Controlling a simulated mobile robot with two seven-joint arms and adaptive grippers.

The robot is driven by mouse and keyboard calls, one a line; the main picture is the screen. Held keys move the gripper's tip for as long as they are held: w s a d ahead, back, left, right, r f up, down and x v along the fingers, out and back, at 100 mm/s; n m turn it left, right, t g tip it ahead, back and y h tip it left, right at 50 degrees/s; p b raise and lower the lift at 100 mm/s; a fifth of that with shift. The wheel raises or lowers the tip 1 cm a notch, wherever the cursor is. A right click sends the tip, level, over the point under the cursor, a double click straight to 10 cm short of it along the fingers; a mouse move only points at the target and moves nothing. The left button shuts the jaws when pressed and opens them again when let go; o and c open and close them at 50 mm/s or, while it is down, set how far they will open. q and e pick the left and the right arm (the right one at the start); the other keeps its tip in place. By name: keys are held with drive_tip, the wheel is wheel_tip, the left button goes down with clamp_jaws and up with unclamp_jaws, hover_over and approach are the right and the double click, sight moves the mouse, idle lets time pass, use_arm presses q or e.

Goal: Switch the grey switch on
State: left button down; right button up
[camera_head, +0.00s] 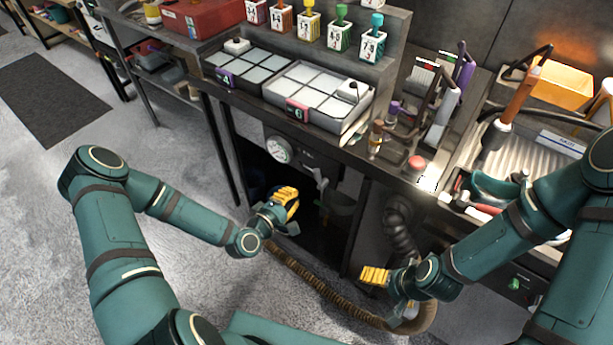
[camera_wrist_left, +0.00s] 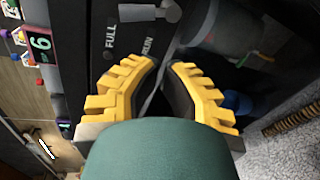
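A grey lever-like handle (camera_head: 320,178), possibly the grey switch, is on the dark front panel below the bench top, right of a round gauge. In the left wrist view a grey handle (camera_wrist_left: 150,12) shows at the top edge, near the lettering "FULL". My left gripper (camera_head: 287,198) is in front of the panel, below and left of the handle, not touching it. In the left wrist view its yellow fingers (camera_wrist_left: 166,66) are apart with nothing between them. My right gripper (camera_head: 374,276) is lower right of the handle; its opening cannot be made out.
The round gauge (camera_head: 279,149) is on the same panel. Above, the bench holds segmented trays (camera_head: 318,95) and numbered bottles (camera_head: 340,33). A red button (camera_head: 416,163) is at the bench edge. A brown hose (camera_head: 315,280) runs along the floor below the grippers.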

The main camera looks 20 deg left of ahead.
sight(313, 164)
use_arm(q)
drive_tip(key=a+n, duration=0.1)
drive_tip(key=a+t, duration=0.1)
drive_tip(key=a+r+n+t+y, duration=0.1)
drive_tip(key=shift+w+a+r+n, duration=0.1)
drive_tip(key=shift+w+a+n, duration=0.05)
drive_tip(key=shift+w+n, duration=0.2)
drive_tip(key=b+x, duration=0.1)
drive_tip(key=x, duration=0.8)
drive_tip(key=shift+w, duration=0.1)
drive_tip(key=d, duration=0.1)
drive_tip(key=d+r, duration=0.1)
drive_tip(key=shift+s+d, duration=0.25)
drive_tip(key=shift+s, duration=0.05)
drive_tip(key=shift+s+d+r, duration=0.1)
drive_tip(key=shift+s+d, duration=0.25)
drive_tip(key=shift+d, duration=0.1)
